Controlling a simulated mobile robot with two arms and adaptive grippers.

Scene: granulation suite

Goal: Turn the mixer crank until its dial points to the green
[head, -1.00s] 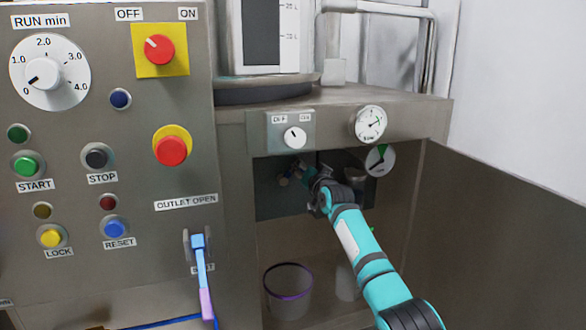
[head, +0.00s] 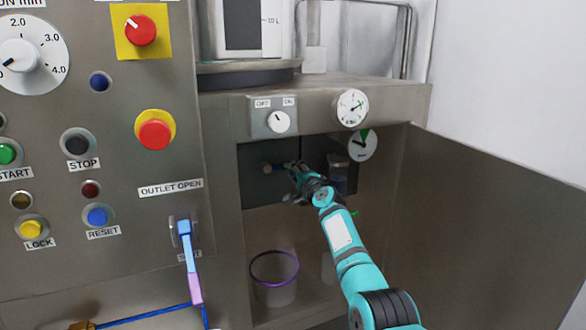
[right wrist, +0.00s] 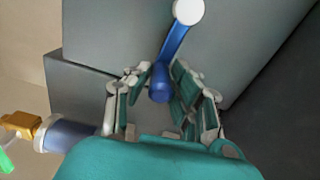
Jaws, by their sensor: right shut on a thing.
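The mixer crank has a pale round hub and a blue arm with a blue grip. In the right wrist view the grip (right wrist: 160,86) sits between the fingers of my right gripper (right wrist: 163,98), which is shut on it; the hub (right wrist: 188,10) is at the top. In the head view the crank (head: 277,168) is on the dark panel inside the open cabinet, with my right gripper (head: 291,169) at its right end. A white dial (head: 364,152) with a green wedge at its top is right of the crank; its dark needle appears left of the green. My left gripper is not in view.
A second gauge (head: 351,107) and an off/on switch (head: 278,122) are on the ledge above. The open door (head: 500,215) bounds the right side. A purple-rimmed bucket (head: 274,284) stands below. The control panel (head: 110,220) and outlet lever (head: 189,262) are left.

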